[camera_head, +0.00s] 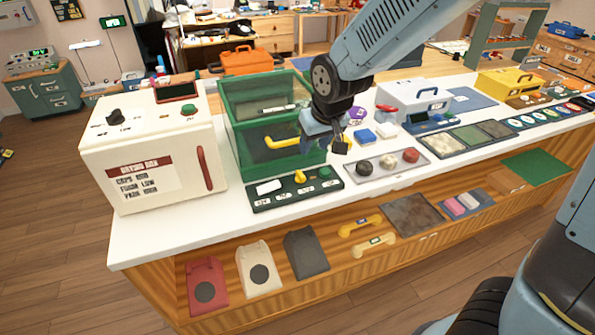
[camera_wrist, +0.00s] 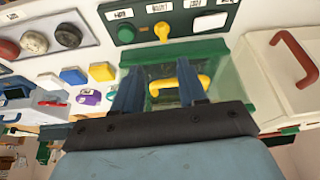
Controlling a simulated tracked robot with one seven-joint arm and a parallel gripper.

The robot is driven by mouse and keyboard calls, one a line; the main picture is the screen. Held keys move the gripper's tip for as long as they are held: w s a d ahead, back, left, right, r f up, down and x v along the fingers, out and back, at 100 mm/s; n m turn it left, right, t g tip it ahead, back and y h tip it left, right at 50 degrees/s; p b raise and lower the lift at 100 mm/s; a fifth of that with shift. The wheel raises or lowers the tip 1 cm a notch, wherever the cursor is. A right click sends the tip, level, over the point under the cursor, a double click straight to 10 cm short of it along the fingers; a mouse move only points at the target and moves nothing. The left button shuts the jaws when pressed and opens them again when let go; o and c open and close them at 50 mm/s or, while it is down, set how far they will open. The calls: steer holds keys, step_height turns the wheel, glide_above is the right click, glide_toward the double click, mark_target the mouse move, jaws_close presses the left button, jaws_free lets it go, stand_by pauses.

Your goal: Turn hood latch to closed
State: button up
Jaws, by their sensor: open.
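The green hood (camera_head: 262,100) is a green-framed box with clear panels and a yellow handle (camera_head: 283,143) on its front. A dark green panel (camera_head: 270,203) lies in front of it, with a small yellow lever (camera_head: 300,177), a green button and white labels too small to read. I take the lever as the hood latch; it also shows upright in the wrist view (camera_wrist: 162,31). My gripper (camera_head: 338,146) is open and empty above the counter, right of the hood. In the wrist view my gripper (camera_wrist: 159,76) has the yellow handle (camera_wrist: 186,80) showing beyond and between its fingers, with no contact visible.
A white drying box (camera_head: 150,150) with a red handle stands left of the hood. A tray (camera_head: 385,165) with round knobs lies right of the panel.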

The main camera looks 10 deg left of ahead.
mark_target(301, 174)
steer(key=x, duration=1.4)
steer(key=shift+s+a+f, duration=0.15)
steer(key=shift+a+f, duration=0.05)
steer(key=shift+a, duration=0.05)
steer(key=shift+c, duration=0.2)
jaws_close()
